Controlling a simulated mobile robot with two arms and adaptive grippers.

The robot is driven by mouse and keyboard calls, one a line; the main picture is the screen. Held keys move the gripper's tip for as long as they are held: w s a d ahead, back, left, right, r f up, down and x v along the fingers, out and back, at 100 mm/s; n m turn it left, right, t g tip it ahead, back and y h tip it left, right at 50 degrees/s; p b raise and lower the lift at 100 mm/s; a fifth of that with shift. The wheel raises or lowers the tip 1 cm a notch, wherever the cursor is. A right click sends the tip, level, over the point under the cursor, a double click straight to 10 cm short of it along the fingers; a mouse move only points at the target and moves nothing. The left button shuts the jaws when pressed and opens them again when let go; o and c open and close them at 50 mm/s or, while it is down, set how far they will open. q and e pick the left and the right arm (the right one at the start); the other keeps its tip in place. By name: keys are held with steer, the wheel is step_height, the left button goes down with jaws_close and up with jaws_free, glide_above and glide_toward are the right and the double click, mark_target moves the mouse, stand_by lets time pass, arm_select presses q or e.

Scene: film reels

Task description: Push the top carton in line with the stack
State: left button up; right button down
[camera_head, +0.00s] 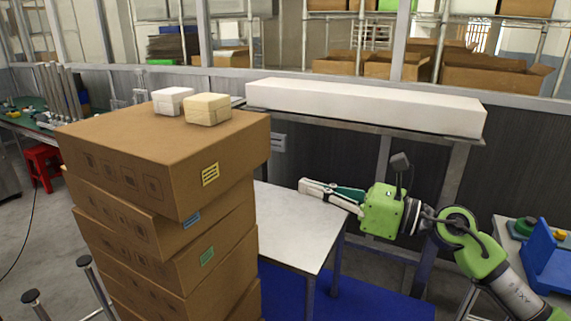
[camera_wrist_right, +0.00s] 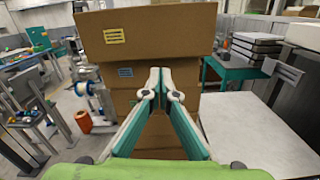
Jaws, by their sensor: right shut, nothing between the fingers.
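The top carton (camera_head: 170,150) is a large brown box with a yellow label, lying on a stack of similar cartons (camera_head: 190,265) at the left of the head view. It sits out of line with the cartons below, overhanging them toward the right. In the right wrist view the top carton (camera_wrist_right: 150,35) fills the upper middle, above the narrower stack (camera_wrist_right: 125,78). My right gripper (camera_head: 302,186) is shut and empty, to the right of the stack and apart from it. In the wrist view its fingertips (camera_wrist_right: 160,95) point at the stack. My left gripper is not in view.
A white box (camera_head: 172,100) and a cream box (camera_head: 207,109) stand on the top carton. A grey-white table (camera_head: 290,225) stands right of the stack, under my right gripper. A long white block (camera_head: 365,107) lies on a shelf behind. Metal posts (camera_head: 95,285) stand at front left.

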steer(key=s+r+n, duration=0.1)
steer(key=p, duration=0.6)
glide_toward(239, 168)
steer(key=shift+n, duration=0.3)
steer(key=x, duration=0.6)
steer(key=shift+r, duration=0.2)
steer(key=shift+w+a+f, duration=0.1)
steer(key=shift+w+a, duration=0.05)
steer(key=shift+a, duration=0.35)
steer(key=shift+f, duration=0.1)
